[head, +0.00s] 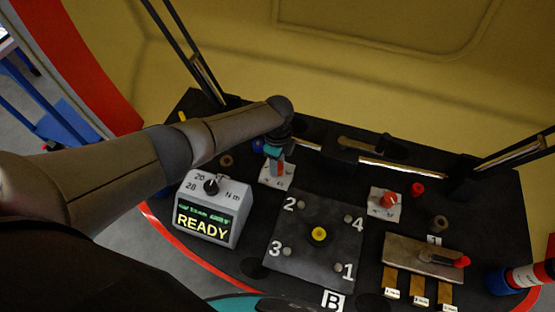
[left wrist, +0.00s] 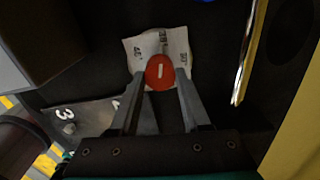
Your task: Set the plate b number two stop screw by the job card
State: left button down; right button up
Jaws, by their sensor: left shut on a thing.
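Plate B (head: 318,240) is a dark square plate with a yellow centre and screws beside numbers 1 to 4. Its number two stop screw (head: 301,205) is at the far left corner. My left gripper (head: 278,164) is beyond that corner, shut on a red knob (left wrist: 160,72) with a white pointer line. The knob stands on a white dial card (head: 268,181) with printed numbers, partly hidden by the fingers. The wrist view shows one finger on each side of the knob. The right gripper is not in view. I cannot make out a job card.
A grey box (head: 209,208) with a knob and a display reading READY stands left of the plate. Another red knob (head: 389,199) on a white card is to the right. A metal block (head: 424,258) with brass strips is at right. A shiny rail (head: 400,168) runs behind.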

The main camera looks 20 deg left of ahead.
pick_arm(q)
jog(key=n+p, duration=0.1)
jog(key=n, duration=0.2)
jog(key=shift+n, duration=0.4)
jog(key=n+p, duration=0.1)
jog(key=n, duration=0.2)
jog(key=shift+n, duration=0.3)
jog(key=n+p, duration=0.1)
jog(key=n, duration=0.5)
jog(key=shift+w, duration=0.1)
jog(key=n, duration=0.4)
jog(key=shift+p, duration=0.35)
jog(key=n, duration=0.3)
jog(key=shift+a+n, duration=0.1)
jog(key=shift+n, duration=0.2)
jog(key=n, duration=0.3)
jog(key=shift+n, duration=0.3)
jog(key=shift+n+p, duration=0.3)
jog(key=shift+n, duration=1.3)
